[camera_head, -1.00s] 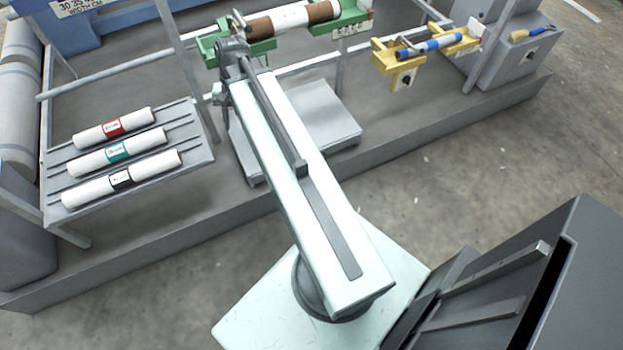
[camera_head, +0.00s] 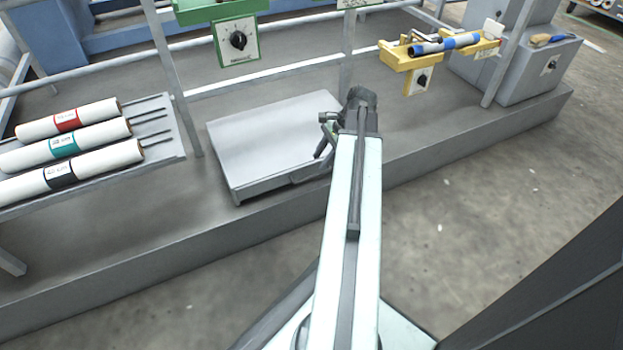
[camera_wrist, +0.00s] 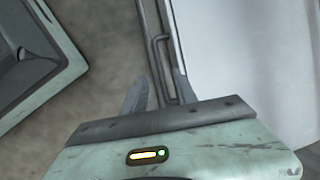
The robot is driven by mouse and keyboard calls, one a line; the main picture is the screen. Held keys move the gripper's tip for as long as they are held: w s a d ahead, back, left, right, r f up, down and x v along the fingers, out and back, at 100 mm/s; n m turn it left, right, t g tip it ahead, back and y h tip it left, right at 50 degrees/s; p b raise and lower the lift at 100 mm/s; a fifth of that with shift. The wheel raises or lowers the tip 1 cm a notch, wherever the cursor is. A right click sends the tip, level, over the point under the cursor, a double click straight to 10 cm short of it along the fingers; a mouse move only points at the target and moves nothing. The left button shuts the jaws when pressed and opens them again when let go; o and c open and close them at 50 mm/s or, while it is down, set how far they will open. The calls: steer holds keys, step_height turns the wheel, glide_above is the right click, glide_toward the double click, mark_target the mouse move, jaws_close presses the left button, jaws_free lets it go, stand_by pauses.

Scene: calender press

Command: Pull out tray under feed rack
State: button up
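The tray (camera_head: 265,140) is a wide, flat, light grey box on the grey platform, below the green rack. A bar handle (camera_head: 308,172) runs along its front side, partly hidden behind my gripper. My gripper (camera_head: 324,146) is at the right end of the tray's front. In the wrist view my gripper (camera_wrist: 160,78) has its two fingers apart, one on each side of the handle bar (camera_wrist: 156,55). The tray top (camera_wrist: 245,60) fills the right of that view. I cannot tell whether the fingers touch the bar.
A rack (camera_head: 90,195) with three white rolls stands at left. The green rack (camera_head: 215,10) with a dial (camera_head: 238,41) is above the tray. A yellow rack (camera_head: 400,60) holds a blue-banded roll. Posts rise beside the tray. The floor (camera_head: 470,200) in front is clear.

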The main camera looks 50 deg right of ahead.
mark_target(312, 176)
steer(key=b+x, duration=0.6)
steer(key=x, duration=0.2)
steer(key=shift+b, duration=0.4)
steer(key=shift+r, duration=0.15)
jaws_close()
steer(key=shift+w+d+r, duration=0.1)
stand_by(0.3)
